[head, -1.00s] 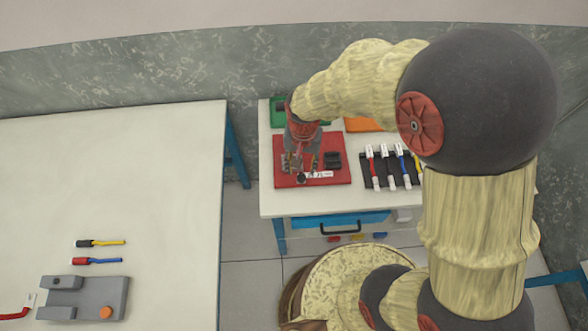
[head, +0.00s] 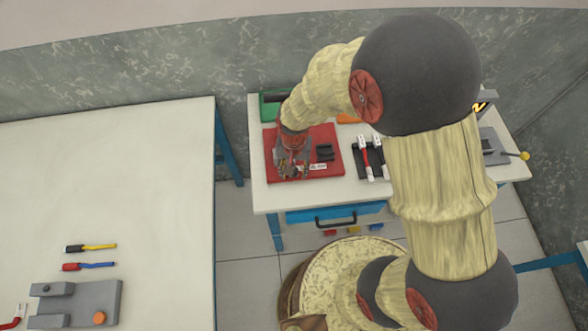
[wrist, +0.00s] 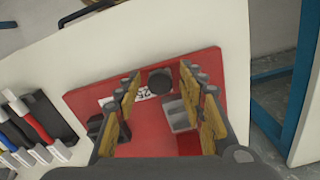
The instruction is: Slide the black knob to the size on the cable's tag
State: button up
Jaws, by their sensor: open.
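The black knob (wrist: 160,80) stands on the red board (wrist: 192,146) in the wrist view, beside a white number strip (wrist: 148,97) that is partly covered. My gripper (wrist: 161,71) is open, with one finger on each side of the knob; I cannot tell whether they touch it. In the head view my gripper (head: 291,172) is low over the front left of the red board (head: 333,172) and hides the knob. A red cable with a white tag (head: 19,310) lies at the left table's front edge; its writing is too small to read.
A black holder with several tagged cables (head: 367,158) lies right of the board. A green bin (head: 270,107) stands behind it.

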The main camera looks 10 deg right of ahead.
jog(key=shift+c, duration=0.7)
grip_shut()
